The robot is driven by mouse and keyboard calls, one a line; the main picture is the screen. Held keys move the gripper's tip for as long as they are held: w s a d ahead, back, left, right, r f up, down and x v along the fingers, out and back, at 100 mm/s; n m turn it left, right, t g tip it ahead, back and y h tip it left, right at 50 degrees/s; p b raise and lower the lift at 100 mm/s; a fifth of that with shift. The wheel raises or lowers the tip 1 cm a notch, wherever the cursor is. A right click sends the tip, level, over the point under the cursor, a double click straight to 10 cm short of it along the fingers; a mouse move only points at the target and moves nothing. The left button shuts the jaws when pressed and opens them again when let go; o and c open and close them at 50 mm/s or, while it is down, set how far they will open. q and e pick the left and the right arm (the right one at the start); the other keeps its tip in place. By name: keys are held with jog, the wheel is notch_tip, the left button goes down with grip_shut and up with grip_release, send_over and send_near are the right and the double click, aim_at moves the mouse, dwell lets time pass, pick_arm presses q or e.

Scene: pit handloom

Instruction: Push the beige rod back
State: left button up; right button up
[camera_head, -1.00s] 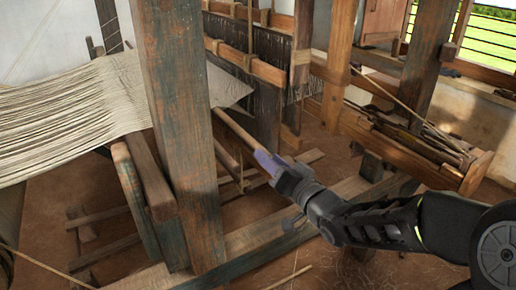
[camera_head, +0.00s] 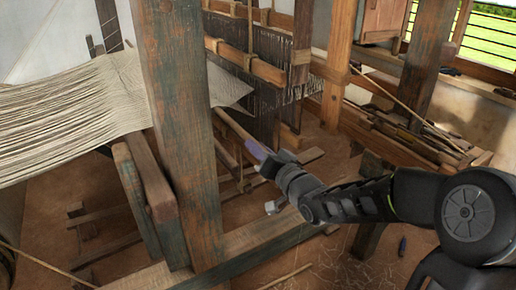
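The beige rod (camera_head: 236,129) slants from the cloth's edge behind the thick front post down to the right. Its near end meets my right gripper (camera_head: 262,156), whose arm comes in from the right. A purple-blue patch shows where the rod and gripper meet. The dark gripper body hides the rod's end, and I cannot tell whether the fingers close around it or only touch it. My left gripper is not in view.
A thick weathered post (camera_head: 178,130) stands left of the rod. Stretched cloth (camera_head: 70,110) fills the left. Heddles (camera_head: 268,85) hang behind the rod. A wooden trough with sticks (camera_head: 410,140) lies at right.

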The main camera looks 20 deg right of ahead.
grip_shut()
dwell(0.9)
